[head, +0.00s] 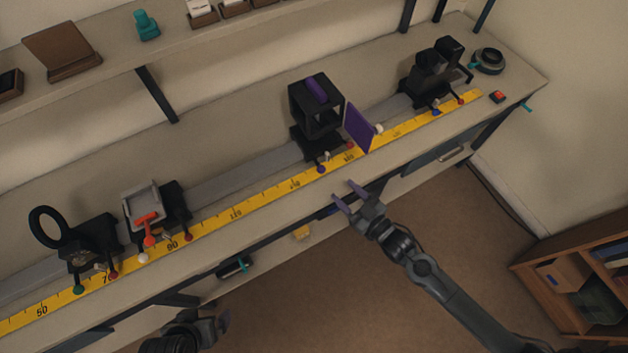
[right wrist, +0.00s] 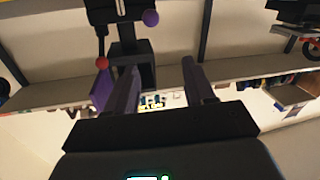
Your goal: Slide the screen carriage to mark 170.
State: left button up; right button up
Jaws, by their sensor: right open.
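A black carriage (head: 318,143) sits on the bench rail, carrying a black box frame (head: 315,105) with a purple top piece. A purple flat panel (head: 357,127) stands at its right side, possibly the screen. The carriage has a purple knob (head: 320,169) and a red knob; the purple knob (right wrist: 150,18) and red knob (right wrist: 102,63) show in the right wrist view. A yellow scale (head: 265,198) runs along the rail; its numbers right of the carriage are too small to read surely. My right gripper (head: 345,192) is open and empty, just in front of the bench edge, apart from the carriage. My left gripper (head: 222,322) is partly visible at the bottom.
Left on the rail stand a carriage with a black ring (head: 46,228) and one with a grey frame (head: 142,200) and orange knob. A dark carriage (head: 432,75) stands right, near a round black part (head: 488,61). The scale between middle and right carriages is clear.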

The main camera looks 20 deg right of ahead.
jog(key=b, duration=0.4)
send_near(321, 169)
pick_arm(q)
notch_tip(321, 169, down, 8)
jog(key=b, duration=0.1)
jog(key=shift+r+b, duration=0.15)
jog(key=shift+b, duration=0.25)
pick_arm(e)
jog(key=shift+n, duration=0.3)
jog(key=x, duration=0.3)
jog(key=f+x, duration=0.1)
jog(key=x, duration=0.6)
jog(key=shift+w+d+f, duration=0.1)
jog(key=shift+w+f, duration=0.05)
jog(key=shift+w, duration=0.25)
grip_shut()
